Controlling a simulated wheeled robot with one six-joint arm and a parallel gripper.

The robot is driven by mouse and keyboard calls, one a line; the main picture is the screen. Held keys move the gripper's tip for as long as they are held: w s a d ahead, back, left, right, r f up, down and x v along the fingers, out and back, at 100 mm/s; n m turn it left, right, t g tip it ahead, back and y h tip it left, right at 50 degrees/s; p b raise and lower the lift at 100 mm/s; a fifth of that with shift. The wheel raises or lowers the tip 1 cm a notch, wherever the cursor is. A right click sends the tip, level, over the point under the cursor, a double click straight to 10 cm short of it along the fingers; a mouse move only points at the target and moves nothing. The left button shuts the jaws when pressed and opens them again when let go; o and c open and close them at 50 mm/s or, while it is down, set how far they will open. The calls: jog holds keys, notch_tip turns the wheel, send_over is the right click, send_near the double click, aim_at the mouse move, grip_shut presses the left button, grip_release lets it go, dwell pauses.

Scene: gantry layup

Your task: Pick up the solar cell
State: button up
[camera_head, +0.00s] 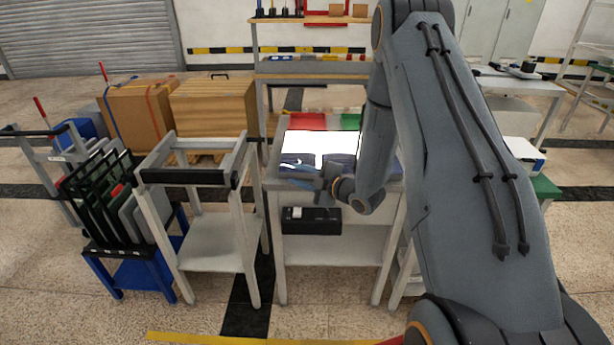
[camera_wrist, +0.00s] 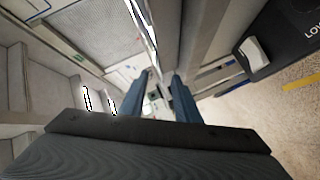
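Dark blue flat pieces, which look like solar cells (camera_head: 298,159), lie at the front of the bench top, just in front of a bright white panel (camera_head: 318,142). I cannot tell the single cell apart from its neighbours. My gripper (camera_head: 300,177) is at the front edge of the bench, close to these pieces, with its blue fingers pointing left. In the wrist view the two fingers of my gripper (camera_wrist: 159,88) stand apart with a gap between them. No cell shows clearly between them. My arm covers the right part of the bench.
The bench (camera_head: 275,184) has red and green areas at its back and a black box (camera_head: 311,221) underneath. An empty grey frame stand (camera_head: 188,177) is to the left, beside a blue rack of dark panels (camera_head: 105,195). Wooden crates (camera_head: 213,105) stand behind. Open floor lies in front.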

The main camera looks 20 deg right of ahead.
jog(key=shift+x, duration=0.9)
grip_shut()
jog(key=shift+s+a, duration=0.3)
jog(key=shift+s, duration=0.4)
jog(key=shift+s+d+p, duration=0.1)
jog(key=shift+s+p, duration=0.25)
jog(key=shift+s, duration=0.2)
